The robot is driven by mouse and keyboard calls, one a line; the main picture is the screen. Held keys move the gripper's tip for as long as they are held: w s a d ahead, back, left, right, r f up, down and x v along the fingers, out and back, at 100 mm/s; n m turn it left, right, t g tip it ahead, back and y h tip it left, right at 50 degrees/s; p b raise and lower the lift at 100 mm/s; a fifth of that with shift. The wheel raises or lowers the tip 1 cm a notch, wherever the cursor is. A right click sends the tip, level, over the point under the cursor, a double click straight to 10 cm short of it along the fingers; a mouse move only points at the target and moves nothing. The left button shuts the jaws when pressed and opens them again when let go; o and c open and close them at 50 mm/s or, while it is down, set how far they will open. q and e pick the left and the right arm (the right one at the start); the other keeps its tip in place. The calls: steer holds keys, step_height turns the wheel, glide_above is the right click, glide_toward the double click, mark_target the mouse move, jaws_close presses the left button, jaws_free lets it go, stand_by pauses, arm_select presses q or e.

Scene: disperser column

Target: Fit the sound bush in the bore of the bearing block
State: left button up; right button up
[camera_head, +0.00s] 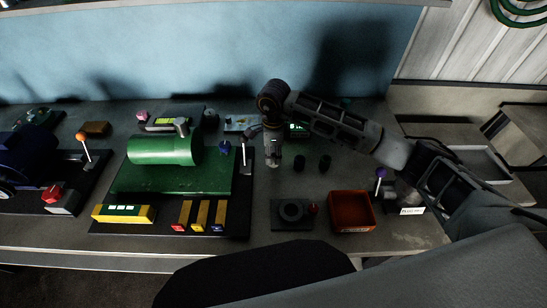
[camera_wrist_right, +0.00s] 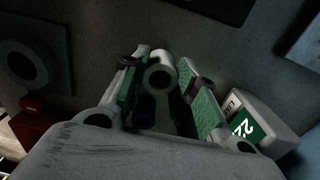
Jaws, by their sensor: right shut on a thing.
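My right gripper (camera_head: 272,158) hangs above the bench, pointing down, left of two dark bushes. In the right wrist view its green-padded fingers (camera_wrist_right: 160,85) are closed around a pale hollow bush (camera_wrist_right: 160,73), whose open end faces the camera. Whether this bush is sound cannot be told. The bearing block (camera_head: 292,211), a dark plate with a round ring and bore, lies on the bench nearer the front; it also shows at upper left in the right wrist view (camera_wrist_right: 27,64). The bore looks empty. My left gripper is out of view.
Two dark bushes (camera_head: 299,163) (camera_head: 324,162) stand on the bench behind the block. A red open box (camera_head: 352,211) is right of the block. A green machine (camera_head: 170,160) fills the left.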

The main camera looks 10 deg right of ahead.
step_height(320, 180, up, 8)
steer(key=b, duration=0.1)
stand_by(0.4)
stand_by(0.6)
